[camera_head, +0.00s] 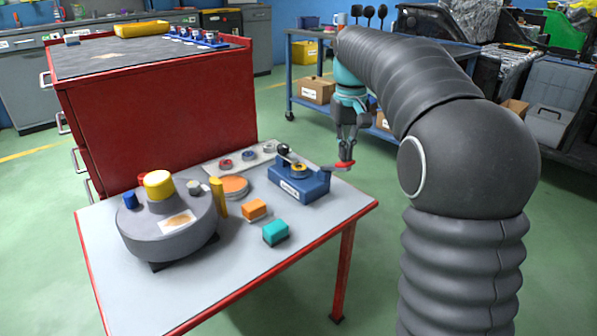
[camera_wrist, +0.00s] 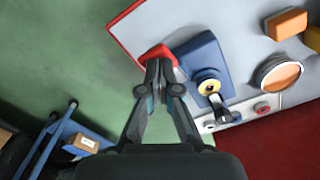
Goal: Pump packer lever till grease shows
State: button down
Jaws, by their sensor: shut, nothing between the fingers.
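The blue packer (camera_head: 302,187) stands near the right corner of the table, with a white label on its front. A yellow ring (camera_head: 299,170) sits on its top, and a dark arm with a black ball knob (camera_head: 283,149) rises at its back left. A grey bar with a red end piece (camera_head: 344,166) reaches out from its right side. My gripper (camera_head: 347,156) is shut and empty, its tips just above or touching the red piece; I cannot tell which. The wrist view shows the packer (camera_wrist: 205,60) beside the fingertips (camera_wrist: 157,66), which partly cover the red piece (camera_wrist: 158,54). I see no clear grease.
A grey drum (camera_head: 168,225) with a yellow cap stands on the table's left. An orange block (camera_head: 254,208), a teal block (camera_head: 275,232), an orange-topped round tin (camera_head: 234,186) and a tray of rings (camera_head: 262,157) lie nearby. A red cabinet (camera_head: 160,110) stands behind.

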jog(key=shift+f+b, duration=0.8)
jog(key=shift+f, duration=0.75)
notch_tip(320, 180, up, 9)
jog(key=p, duration=0.8)
jog(key=shift+f+p, duration=0.15)
jog(key=shift+p, duration=0.2)
jog(key=shift+s, duration=0.4)
jog(key=s+r+t, duration=0.1)
jog(key=s+t, duration=0.2)
jog(key=s, duration=1.3)
jog(key=s+f+t, duration=0.1)
jog(key=s+f, duration=0.3)
jog(key=s, duration=0.3)
jog(key=s+f+m+t, duration=0.1)
jog(key=s+f, duration=0.3)
jog(key=s, duration=0.2)
jog(key=shift+s+f+t, duration=0.2)
jog(key=shift+s+t, duration=0.1)
jog(key=shift+s, duration=0.05)
